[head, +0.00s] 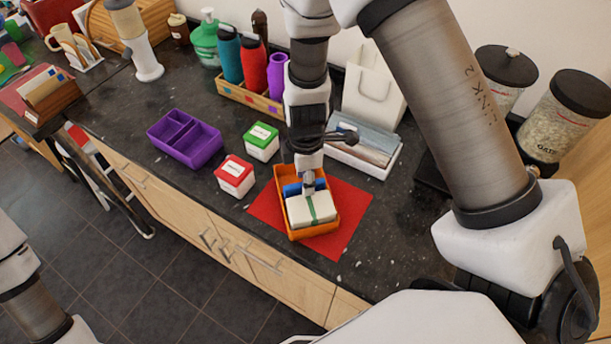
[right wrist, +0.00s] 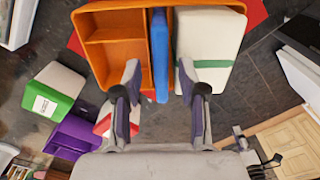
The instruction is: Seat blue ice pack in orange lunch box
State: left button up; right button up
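The orange lunch box (head: 334,222) sits on a red mat (head: 355,205) on the dark counter. In the right wrist view the box (right wrist: 112,20) shows empty compartments on the left. A white container with a green band (right wrist: 208,40) fills its right side; it also shows in the head view (head: 311,208). The blue ice pack (right wrist: 160,45) stands on edge between them, its near end reaching past the box's rim. My right gripper (right wrist: 158,78) is open, its fingers on either side of the pack with gaps visible. How deep the pack sits is unclear. My left gripper is out of view.
A red-lidded box (head: 235,176), a green-lidded box (head: 261,141) and a purple tray (head: 185,139) stand left of the lunch box. Behind are a bottle crate (head: 248,99) and a white tray of papers (head: 365,150). The counter's front edge is close to the lunch box.

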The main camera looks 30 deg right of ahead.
jog(key=shift+w+d, duration=0.1)
jog(key=shift+r, duration=0.5)
notch_tip(320, 180, up, 11)
jog(key=b, duration=0.2)
jog(key=shift+r, duration=0.1)
